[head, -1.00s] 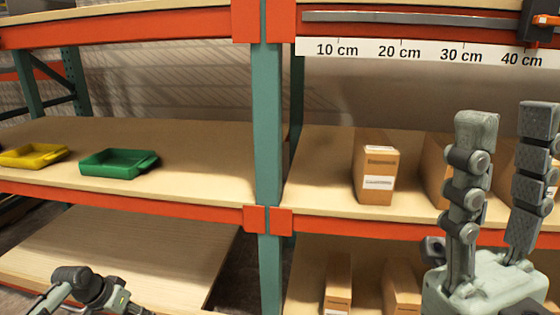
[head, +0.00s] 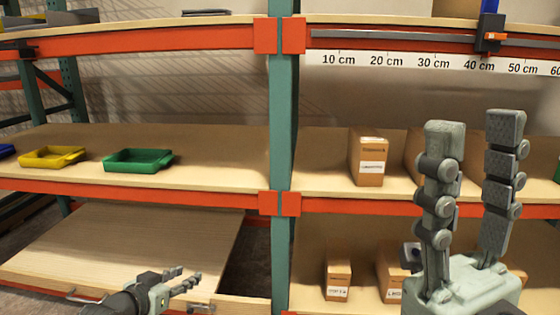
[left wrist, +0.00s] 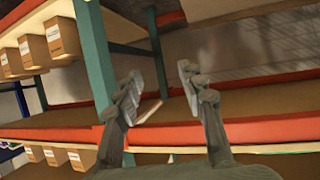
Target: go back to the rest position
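My left gripper (head: 196,276) is low in the head view, in front of a pale wooden board at the lower left bay. In the left wrist view my left gripper (left wrist: 160,82) has its two fingers spread, with nothing between them. My right gripper (head: 474,125) stands upright at the right of the head view, fingers pointing up and apart, with nothing held. It hides parts of the right bay's shelves and boxes.
A yellow tray (head: 52,157) and a green tray (head: 138,160) sit on the left middle shelf. A cardboard box (head: 368,162) stands on the right middle shelf. A teal post (head: 284,120) separates the bays. A ruler rail with a slider (head: 489,36) runs above.

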